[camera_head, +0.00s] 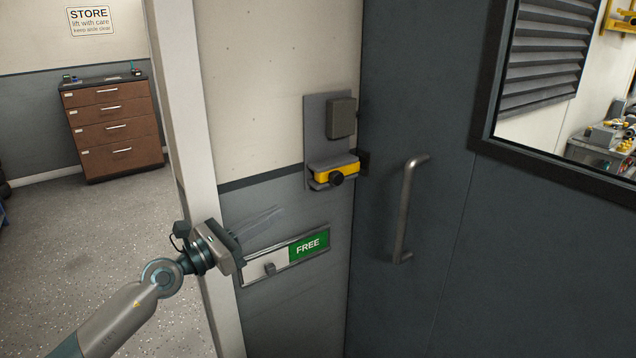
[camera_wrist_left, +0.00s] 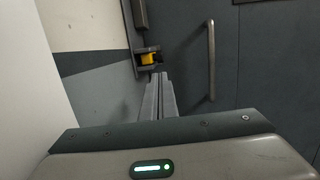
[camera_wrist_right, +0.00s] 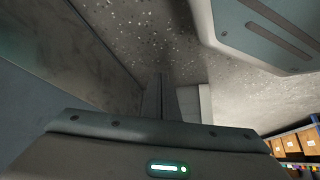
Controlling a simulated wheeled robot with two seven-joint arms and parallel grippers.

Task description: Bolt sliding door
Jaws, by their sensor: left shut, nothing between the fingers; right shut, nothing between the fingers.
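The sliding door (camera_head: 455,130) is dark grey with a vertical bar handle (camera_head: 406,205). Its edge meets the wall at the lock plate. A grey plate (camera_head: 318,120) on the wall carries a dark box and, below it, a yellow bolt (camera_head: 322,173) with a black knob (camera_head: 337,178) in a grey holder. The yellow bolt also shows in the left wrist view (camera_wrist_left: 150,59). My left gripper (camera_head: 278,212) is shut and empty, left of and below the bolt, apart from it. My right gripper (camera_wrist_right: 160,98) is shut and empty, outside the head view, above speckled floor.
A sign slider (camera_head: 285,256) reading FREE is on the wall below the bolt. A white post (camera_head: 190,130) stands left of the wall panel. A brown drawer cabinet (camera_head: 112,128) stands at the back left. The door has a window (camera_head: 560,90) at upper right.

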